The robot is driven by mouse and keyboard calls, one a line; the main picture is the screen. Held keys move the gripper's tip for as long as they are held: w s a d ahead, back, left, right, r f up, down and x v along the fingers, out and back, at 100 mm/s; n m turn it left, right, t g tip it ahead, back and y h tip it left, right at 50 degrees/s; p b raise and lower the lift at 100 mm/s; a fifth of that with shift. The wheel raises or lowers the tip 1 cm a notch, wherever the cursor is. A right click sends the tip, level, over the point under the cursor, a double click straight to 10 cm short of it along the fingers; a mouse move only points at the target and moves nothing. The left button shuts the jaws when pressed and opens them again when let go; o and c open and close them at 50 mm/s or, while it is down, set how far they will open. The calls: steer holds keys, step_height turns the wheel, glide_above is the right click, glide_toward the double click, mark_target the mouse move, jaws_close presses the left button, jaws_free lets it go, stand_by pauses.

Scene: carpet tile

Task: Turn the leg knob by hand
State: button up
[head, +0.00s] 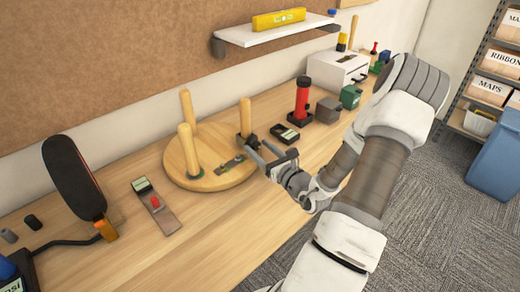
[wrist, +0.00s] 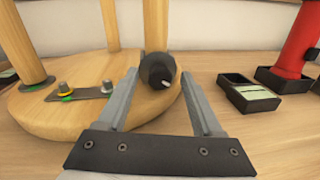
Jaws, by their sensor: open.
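A round wooden stool seat (head: 222,182) lies upside down on the bench with three legs pointing up. A dark round knob (wrist: 156,69) with a small pale mark is at the base of the right leg (head: 245,112). My gripper (wrist: 159,76) is open, its fingers extending toward the knob, one on each side of it in the wrist view. The knob looks free of both fingers, but contact is hard to judge. In the head view, my gripper (head: 259,148) is at the seat's right edge and partly hides the knob area.
A metal strip (wrist: 85,93) with small fittings lies on the seat. A black tray (wrist: 248,93) and a red cylinder (head: 302,97) on a black base stand to the right. A level-like tool (head: 155,205) and a black paddle on a stand (head: 74,177) are left.

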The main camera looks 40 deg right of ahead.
steer(key=shift+c, duration=0.3)
jaws_close()
steer(key=m+p, duration=0.2)
steer(key=p, duration=0.1)
steer(key=shift+r+p, duration=0.3)
steer(key=shift+f+m+p, duration=0.1)
steer(key=shift+m+p, duration=0.7)
steer(key=shift+p, duration=0.05)
steer(key=shift+d+f+m+g+p, duration=0.1)
steer(key=shift+f+m+g+p, duration=0.1)
steer(key=shift+m+g+p, duration=0.25)
